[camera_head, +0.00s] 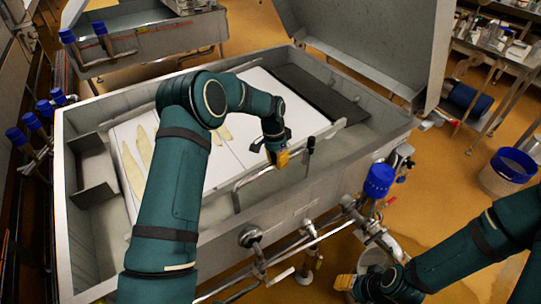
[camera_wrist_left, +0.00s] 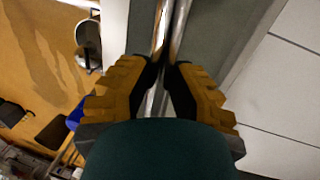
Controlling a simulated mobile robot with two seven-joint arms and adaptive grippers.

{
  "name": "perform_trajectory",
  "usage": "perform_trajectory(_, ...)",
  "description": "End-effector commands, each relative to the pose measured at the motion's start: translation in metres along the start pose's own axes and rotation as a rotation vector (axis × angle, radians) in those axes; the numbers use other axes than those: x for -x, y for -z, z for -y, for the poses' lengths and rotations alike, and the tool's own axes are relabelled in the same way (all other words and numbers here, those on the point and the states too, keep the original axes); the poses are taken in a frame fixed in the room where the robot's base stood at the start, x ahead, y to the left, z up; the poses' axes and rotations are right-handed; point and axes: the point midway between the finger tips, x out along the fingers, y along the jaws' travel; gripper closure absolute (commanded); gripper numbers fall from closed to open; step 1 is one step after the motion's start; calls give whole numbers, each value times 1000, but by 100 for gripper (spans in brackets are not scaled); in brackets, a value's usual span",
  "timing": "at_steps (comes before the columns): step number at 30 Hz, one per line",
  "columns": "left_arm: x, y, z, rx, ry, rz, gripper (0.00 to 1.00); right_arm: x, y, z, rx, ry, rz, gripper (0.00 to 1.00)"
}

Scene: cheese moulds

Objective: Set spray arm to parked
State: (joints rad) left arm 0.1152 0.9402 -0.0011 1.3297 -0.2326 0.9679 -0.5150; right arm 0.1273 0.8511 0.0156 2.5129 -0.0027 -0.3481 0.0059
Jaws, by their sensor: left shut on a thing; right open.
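The spray arm (camera_head: 255,176) is a bent metal pipe over the front right part of the open steel vat. A short upright black-topped handle (camera_head: 310,146) stands near its right end. My left gripper (camera_head: 282,158) reaches over the vat from the left and is shut on the pipe. In the left wrist view, the yellow and black fingers (camera_wrist_left: 165,72) close from both sides on the shiny pipe (camera_wrist_left: 168,40). The exact contact is partly hidden by the fingers. My right gripper (camera_head: 350,283) is open and low at the front right, outside the vat; I see no object between its fingers.
The vat (camera_head: 85,215) holds white panels (camera_head: 225,155) and a dark panel (camera_head: 320,95). Its raised lid (camera_head: 370,40) stands at the back right. Pipes and a blue-capped valve (camera_head: 379,180) line the front. A blue-rimmed bucket (camera_head: 508,170) stands at the right.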

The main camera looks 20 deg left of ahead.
Motion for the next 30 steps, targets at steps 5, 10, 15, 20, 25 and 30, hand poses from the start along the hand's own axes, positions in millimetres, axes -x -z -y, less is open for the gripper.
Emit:
perform_trajectory(5,-6,-3,-11,-61,-3,21,100,0,0,0,0,0,0,53)
perform_trajectory(10,-7,-4,-15,-88,-4,26,100,0,0,0,0,0,1,53)
perform_trajectory(15,-8,-4,-17,-97,-5,29,100,0,0,0,0,0,1,53)
perform_trajectory(20,-8,-4,-18,-97,-7,30,100,0,0,0,0,0,1,53)
perform_trajectory(25,-8,-4,-19,-97,-8,30,56,0,0,0,0,0,1,53)
perform_trajectory(30,-6,-2,-17,-96,-4,25,48,0,0,0,0,0,1,53)
